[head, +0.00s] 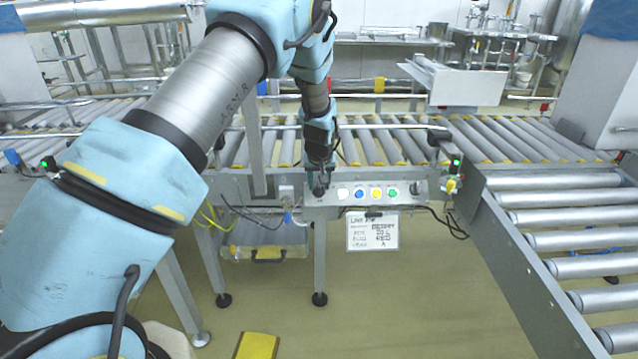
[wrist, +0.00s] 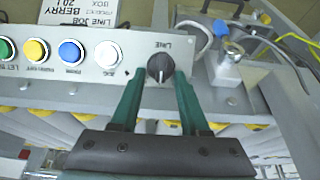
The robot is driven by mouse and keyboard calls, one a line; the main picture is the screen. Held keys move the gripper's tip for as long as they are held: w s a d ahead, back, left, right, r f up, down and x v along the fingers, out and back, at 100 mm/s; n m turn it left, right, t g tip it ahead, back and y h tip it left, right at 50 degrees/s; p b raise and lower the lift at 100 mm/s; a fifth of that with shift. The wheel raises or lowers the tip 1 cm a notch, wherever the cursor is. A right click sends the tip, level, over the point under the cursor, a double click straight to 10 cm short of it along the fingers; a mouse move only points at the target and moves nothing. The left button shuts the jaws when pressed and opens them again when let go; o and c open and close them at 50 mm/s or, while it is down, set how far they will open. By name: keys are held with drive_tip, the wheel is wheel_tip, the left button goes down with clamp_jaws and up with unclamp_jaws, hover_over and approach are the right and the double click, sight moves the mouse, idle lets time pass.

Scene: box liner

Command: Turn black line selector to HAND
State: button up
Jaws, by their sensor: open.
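The black LINE selector (wrist: 160,67) is a round knob with a pale pointer mark, on the grey control panel (wrist: 140,92). The pointer runs roughly up and down in the wrist view; its position words are too small to read. My gripper (wrist: 160,75) is open, with one green fingertip on each side of the knob. I cannot tell whether either tip touches it. In the head view my gripper (head: 320,187) is at the panel's left end (head: 368,204) and mostly hides the knob.
White (head: 343,193), blue (head: 359,193), yellow (head: 376,193) and green (head: 393,192) buttons line the panel. Another dark knob (head: 417,187) sits at its right end. A handwritten sign (head: 372,232) hangs below. Roller conveyors (head: 380,145) run behind. A metal fitting (wrist: 228,65) stands beside the LINE knob.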

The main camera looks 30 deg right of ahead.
clamp_jaws()
idle(0.3)
idle(0.3)
